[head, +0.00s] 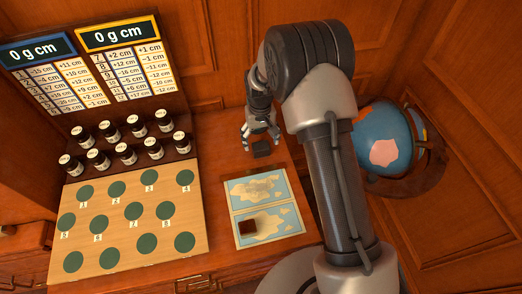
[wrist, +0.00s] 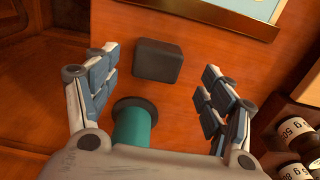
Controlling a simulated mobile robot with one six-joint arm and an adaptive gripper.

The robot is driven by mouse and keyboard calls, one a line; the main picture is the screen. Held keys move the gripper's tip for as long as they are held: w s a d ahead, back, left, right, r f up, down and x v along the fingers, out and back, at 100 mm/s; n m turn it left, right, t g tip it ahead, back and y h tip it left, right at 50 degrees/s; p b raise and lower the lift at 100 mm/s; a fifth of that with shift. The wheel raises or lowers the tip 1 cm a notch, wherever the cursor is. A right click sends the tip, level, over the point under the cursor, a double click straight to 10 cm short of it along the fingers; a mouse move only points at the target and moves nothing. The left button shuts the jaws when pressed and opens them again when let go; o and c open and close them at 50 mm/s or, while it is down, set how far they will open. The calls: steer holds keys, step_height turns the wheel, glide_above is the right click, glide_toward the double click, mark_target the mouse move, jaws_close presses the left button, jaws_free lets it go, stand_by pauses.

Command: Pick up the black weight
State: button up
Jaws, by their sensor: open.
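The black weight (head: 261,149) is a small dark block with rounded edges on the wooden desk, just beyond the top edge of the map sheet. In the wrist view the black weight (wrist: 157,61) lies ahead of my gripper, around the line between its fingertips, and neither finger visibly touches it. My gripper (head: 260,134) is open and empty, its fingers spread above the desk close to the weight. In the wrist view, a teal cylinder with a dark rim (wrist: 132,128) shows between the fingers, nearer the palm; its lower part is hidden.
A map sheet (head: 281,188) with a dark reddish cube (head: 247,227) on it lies in front. Several small bottles (head: 125,153) stand on a rack at left, behind a board with green circles (head: 133,211). A globe (head: 384,140) stands at right.

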mark_target(261, 145)
steer(key=f, duration=0.1)
steer(key=f+b, duration=0.1)
steer(key=f, duration=0.3)
steer(key=shift+w+d+f+b, duration=0.15)
steer(key=shift+w+b, duration=0.1)
steer(key=shift+b, duration=0.15)
steer(key=c, duration=1.7)
steer(key=shift+r, duration=0.2)
step_height(261, 145, up, 20)
steer(key=p, duration=0.5)
